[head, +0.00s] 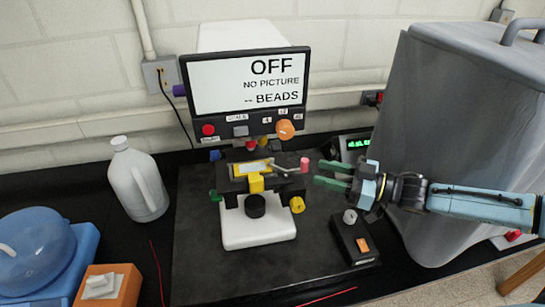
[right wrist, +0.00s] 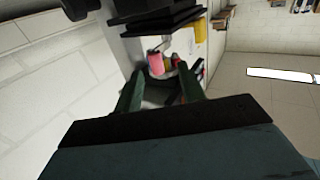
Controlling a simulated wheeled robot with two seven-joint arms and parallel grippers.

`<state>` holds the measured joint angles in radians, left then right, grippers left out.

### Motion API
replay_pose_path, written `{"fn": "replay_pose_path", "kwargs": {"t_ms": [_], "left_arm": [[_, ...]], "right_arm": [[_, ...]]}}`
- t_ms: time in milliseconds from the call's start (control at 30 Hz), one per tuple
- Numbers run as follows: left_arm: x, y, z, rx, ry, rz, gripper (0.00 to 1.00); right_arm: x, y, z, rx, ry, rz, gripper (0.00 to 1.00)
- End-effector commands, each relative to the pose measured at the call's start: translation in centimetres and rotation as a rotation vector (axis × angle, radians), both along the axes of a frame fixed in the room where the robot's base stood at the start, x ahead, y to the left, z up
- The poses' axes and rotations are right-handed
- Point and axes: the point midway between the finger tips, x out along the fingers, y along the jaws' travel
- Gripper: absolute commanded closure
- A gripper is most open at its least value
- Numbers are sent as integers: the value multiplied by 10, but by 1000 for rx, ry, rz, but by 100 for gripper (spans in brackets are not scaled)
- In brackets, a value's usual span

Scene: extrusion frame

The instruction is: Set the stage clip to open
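The stage clip (head: 287,169) is a thin grey metal lever at the right side of the stage, with a pink cylindrical knob (head: 304,164) at its outer end. The stage (head: 232,187) is black and carries a yellow-framed slide (head: 252,169). My right gripper (head: 318,172) is open and empty, just right of the pink knob, fingers pointing at it. In the right wrist view the pink knob (right wrist: 155,62) shows just beyond and between the fingertips (right wrist: 162,80); contact is not visible. My left gripper is not in view.
The microscope's screen (head: 248,85) reads "OFF, NO PICTURE, -- BEADS". Yellow and black knobs surround the stage. A black control box (head: 354,240) stands below my right gripper. A large grey bin (head: 450,140) is close behind my right arm. A white bottle (head: 138,182) stands at left.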

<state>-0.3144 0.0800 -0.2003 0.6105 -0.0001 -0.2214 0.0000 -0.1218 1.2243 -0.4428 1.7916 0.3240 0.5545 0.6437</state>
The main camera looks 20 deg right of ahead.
Motion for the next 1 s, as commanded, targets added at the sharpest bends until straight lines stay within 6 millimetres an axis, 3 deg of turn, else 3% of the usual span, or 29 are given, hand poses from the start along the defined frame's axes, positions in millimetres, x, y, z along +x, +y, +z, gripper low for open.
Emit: {"fn": "replay_pose_path", "kwargs": {"t_ms": [167, 400, 700, 1000], "left_arm": [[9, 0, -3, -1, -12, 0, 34], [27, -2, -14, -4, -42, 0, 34], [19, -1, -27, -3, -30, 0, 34], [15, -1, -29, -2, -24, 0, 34]], "right_arm": [[8, -3, 4, 18, 0, -16, 60], [30, 19, 2, 17, -3, -10, 60], [53, 40, 3, 16, 0, -11, 60], [60, 46, 3, 14, 2, -11, 60]]}}
